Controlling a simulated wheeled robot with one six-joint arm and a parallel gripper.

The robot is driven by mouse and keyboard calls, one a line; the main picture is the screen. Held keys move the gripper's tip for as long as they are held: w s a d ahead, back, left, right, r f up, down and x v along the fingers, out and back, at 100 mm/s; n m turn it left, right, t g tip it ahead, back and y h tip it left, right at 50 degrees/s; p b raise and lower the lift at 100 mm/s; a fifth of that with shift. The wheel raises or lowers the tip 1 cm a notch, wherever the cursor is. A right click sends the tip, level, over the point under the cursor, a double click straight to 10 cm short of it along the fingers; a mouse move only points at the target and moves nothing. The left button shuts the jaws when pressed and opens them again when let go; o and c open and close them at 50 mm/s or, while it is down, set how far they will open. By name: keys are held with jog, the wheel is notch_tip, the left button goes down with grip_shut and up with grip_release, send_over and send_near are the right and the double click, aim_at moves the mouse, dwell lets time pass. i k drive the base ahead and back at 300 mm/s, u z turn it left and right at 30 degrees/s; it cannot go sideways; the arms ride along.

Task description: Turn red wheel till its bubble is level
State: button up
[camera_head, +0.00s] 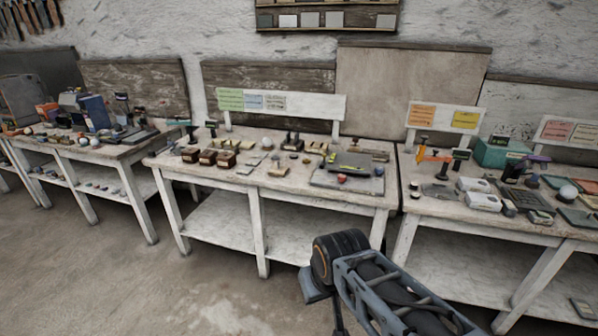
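A small red round part (342,178), which looks like the red wheel, sits at the front of a dark grey plate (372,186) on the middle table. A dark bar with a yellow-green strip (349,168) lies just behind it on the plate. The strip may be the bubble vial, but it is too small to tell where a bubble stands. My arm rises in the lower right foreground, well short of the table. I cannot make out my gripper's fingers in this view.
The middle white table (290,192) is crowded with small wooden boxes (208,157), blocks and tools. Another table (480,225) with white devices stands close on its right, and one (110,150) on its left. The concrete floor (190,285) in front is clear.

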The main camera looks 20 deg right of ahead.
aim_at(341, 178)
jog(key=u, duration=0.3)
jog(key=i, duration=1.7)
jog(key=z, duration=1.2)
jog(key=i, duration=0.45)
jog(key=z, duration=0.45)
